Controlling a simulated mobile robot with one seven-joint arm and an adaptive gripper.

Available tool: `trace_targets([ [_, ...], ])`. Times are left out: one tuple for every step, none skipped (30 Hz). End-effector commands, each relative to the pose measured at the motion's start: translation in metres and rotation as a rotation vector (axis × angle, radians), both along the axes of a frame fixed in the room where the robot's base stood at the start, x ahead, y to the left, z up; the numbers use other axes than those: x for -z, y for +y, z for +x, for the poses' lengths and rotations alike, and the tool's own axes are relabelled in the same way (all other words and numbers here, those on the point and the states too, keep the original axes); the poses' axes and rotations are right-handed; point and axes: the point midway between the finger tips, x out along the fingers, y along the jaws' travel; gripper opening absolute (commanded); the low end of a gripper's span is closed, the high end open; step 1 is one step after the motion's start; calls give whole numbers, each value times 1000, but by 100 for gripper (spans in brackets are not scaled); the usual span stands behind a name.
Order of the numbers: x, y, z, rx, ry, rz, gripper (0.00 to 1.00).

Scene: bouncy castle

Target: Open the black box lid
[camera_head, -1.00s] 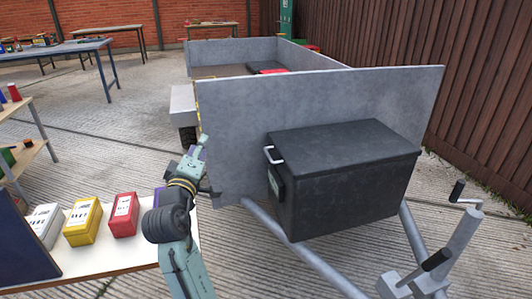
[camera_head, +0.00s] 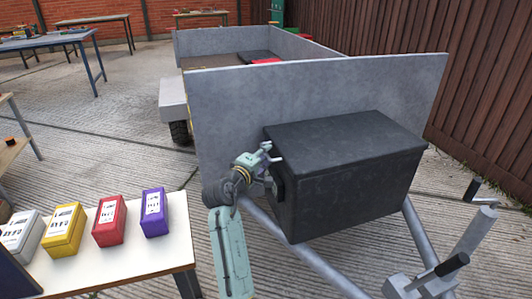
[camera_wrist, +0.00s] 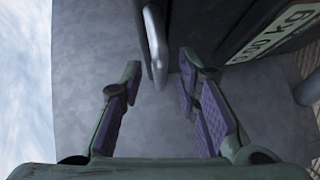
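The black box (camera_head: 345,185) sits on the trailer's drawbar in front of the grey trailer wall, and its lid (camera_head: 345,142) is closed. In the wrist view a metal handle (camera_wrist: 155,45) on the box's side runs down between my fingers, near their tips. A label reading "100 kg" (camera_wrist: 275,35) shows on the box side at the right. My gripper (camera_wrist: 158,85) is open, its purple-padded fingers on either side of the handle's line with gaps to it. In the head view my gripper (camera_head: 268,165) is at the box's left end and hides most of the handle.
The grey trailer (camera_head: 320,92) stands right behind the box. A white table (camera_head: 130,250) with white, yellow, red and purple boxes is at lower left. The drawbar (camera_head: 290,245) and a crank (camera_head: 455,265) lie in front and right. A brown fence (camera_head: 490,100) stands at right.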

Motion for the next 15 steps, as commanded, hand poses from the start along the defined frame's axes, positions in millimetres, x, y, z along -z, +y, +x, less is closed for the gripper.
trace_targets([
  [0, -3, 5, 0, 0, 0, 30],
  [1, -4, 7, 0, 0, 0, 30],
  [1, -5, 9, 0, 1, 0, 30],
  [2, -5, 11, 0, 0, 1, 30],
  [2, -6, 12, 0, 0, 1, 30],
  [2, -6, 13, -1, -1, 2, 30],
  [2, -6, 13, -1, -1, 2, 30],
  [2, -6, 13, -1, -1, 2, 30],
  [2, -6, 13, -2, -1, 2, 30],
  [2, -6, 13, -2, -1, 2, 30],
  [2, -6, 13, -2, -1, 2, 30],
  [2, -6, 13, -2, -1, 2, 30],
  [2, -6, 13, -2, -1, 2, 30],
  [2, -6, 13, -2, -1, 2, 29],
  [2, -6, 13, -2, -1, 2, 26],
])
